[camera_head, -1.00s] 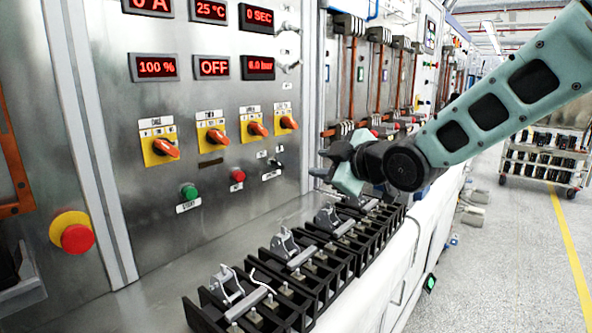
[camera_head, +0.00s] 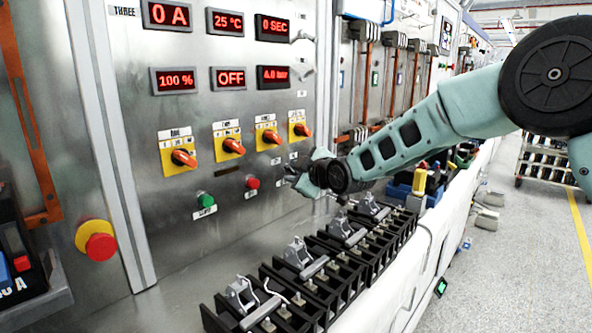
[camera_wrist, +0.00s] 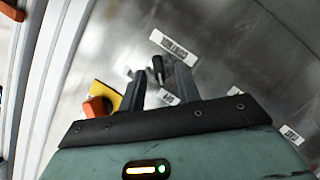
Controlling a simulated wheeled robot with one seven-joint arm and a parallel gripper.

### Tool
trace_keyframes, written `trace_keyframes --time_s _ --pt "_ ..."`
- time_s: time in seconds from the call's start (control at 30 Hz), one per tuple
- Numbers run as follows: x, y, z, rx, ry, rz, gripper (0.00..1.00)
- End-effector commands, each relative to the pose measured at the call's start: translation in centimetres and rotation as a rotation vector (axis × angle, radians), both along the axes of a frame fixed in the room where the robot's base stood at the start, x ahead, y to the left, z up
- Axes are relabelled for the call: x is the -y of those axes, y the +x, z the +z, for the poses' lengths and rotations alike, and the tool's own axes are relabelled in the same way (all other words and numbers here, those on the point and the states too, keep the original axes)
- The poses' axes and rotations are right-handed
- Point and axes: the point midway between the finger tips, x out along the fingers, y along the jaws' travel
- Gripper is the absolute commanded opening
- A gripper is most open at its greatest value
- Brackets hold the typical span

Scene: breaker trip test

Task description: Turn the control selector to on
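The control selector (camera_wrist: 157,68) is a small black knob on the steel panel, under a white label that appears to read CONTROL (camera_wrist: 174,48). In the wrist view it shows between the two dark fingers of my gripper (camera_wrist: 160,73), with a gap on each side. The fingers are apart and hold nothing. In the head view my gripper (camera_head: 290,173) is at the panel, right of the red button, and largely hides the selector. I cannot tell how deep the knob sits between the fingers or its exact setting.
Orange-handled switches on yellow plates (camera_head: 233,146) sit above left. A red button (camera_head: 252,183) and a green button (camera_head: 205,200) are left of my gripper. Black breaker holders with metal clamps (camera_head: 300,255) stand on the bench below. A big red emergency button (camera_head: 100,246) is far left.

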Motion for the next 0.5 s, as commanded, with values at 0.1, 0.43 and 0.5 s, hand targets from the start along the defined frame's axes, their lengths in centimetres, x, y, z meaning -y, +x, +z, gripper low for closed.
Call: trace_keyframes --time_s 0.1,0.43,0.5 --pt "-0.15 0.19 -0.09 0.0 0.0 0.0 0.33" --pt "-0.13 0.18 -0.09 0.0 0.0 0.0 0.0" --pt "-0.13 0.18 -0.09 0.0 0.0 0.0 0.0"
